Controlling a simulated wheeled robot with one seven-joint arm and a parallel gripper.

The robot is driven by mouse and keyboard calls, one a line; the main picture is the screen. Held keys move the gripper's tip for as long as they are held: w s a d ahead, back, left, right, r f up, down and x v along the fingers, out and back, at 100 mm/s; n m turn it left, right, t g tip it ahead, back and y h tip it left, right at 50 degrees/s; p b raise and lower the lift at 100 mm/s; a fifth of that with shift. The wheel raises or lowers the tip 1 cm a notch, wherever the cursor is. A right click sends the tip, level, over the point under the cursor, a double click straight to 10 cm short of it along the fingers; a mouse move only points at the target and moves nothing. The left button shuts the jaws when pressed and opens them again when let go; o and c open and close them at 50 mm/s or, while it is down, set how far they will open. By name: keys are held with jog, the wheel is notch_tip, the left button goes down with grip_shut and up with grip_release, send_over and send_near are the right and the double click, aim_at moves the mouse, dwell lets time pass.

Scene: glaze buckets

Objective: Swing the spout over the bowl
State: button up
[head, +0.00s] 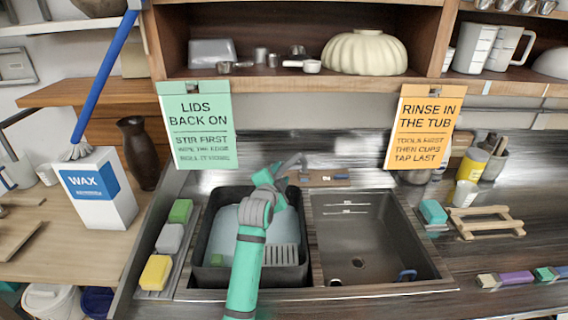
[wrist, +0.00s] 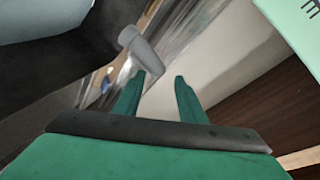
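The grey tap spout (head: 289,163) shows behind the sink, near the divider between the two bowls, and angles down and left toward the left bowl. My gripper (head: 268,174) is above the back of the black tub (head: 206,238) in the left bowl, close beside the spout. The right bowl (head: 367,236) is empty apart from a small blue thing at its front.
Sponges (head: 156,272) line the left edge of the sink. A wooden rack (head: 486,222) and a teal sponge (head: 433,212) lie to the right. Green (head: 195,124) and orange (head: 422,127) signs hang from the shelf above the sink.

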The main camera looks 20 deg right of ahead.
aim_at(287, 165)
jog(key=shift+d+x, duration=0.25)
jog(key=shift+x, duration=4.1)
jog(key=shift+s, duration=0.15)
jog(key=shift+f, duration=0.1)
grip_shut()
